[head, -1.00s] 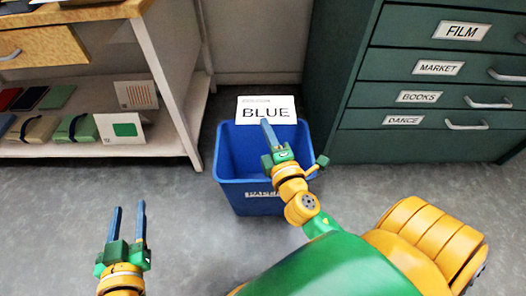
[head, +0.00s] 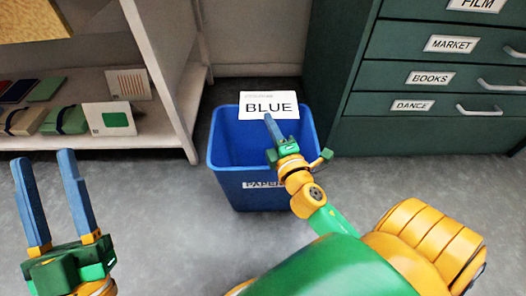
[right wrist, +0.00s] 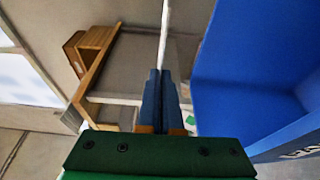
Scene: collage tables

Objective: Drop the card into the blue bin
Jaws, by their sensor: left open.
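A white card (head: 252,98) printed BLUE is held at the tips of my right gripper (head: 268,119), its print facing the head camera. In the head view it overlaps the back rim of the blue bin (head: 240,185), which has a PAPER label on its front. In the right wrist view my right gripper (right wrist: 160,74) is shut and the card (right wrist: 165,35) shows nearly edge-on as a thin pale strip. The blue bin (right wrist: 245,85) fills the right of that view. My left gripper (head: 41,157) is open and empty at the lower left, apart from the bin.
A white shelf unit (head: 160,80) stands at left with boxes and a green-square card (head: 108,118) on its lower shelf. A green drawer cabinet (head: 430,105) stands close to the bin's right. Grey floor (head: 150,200) is clear in front of the bin.

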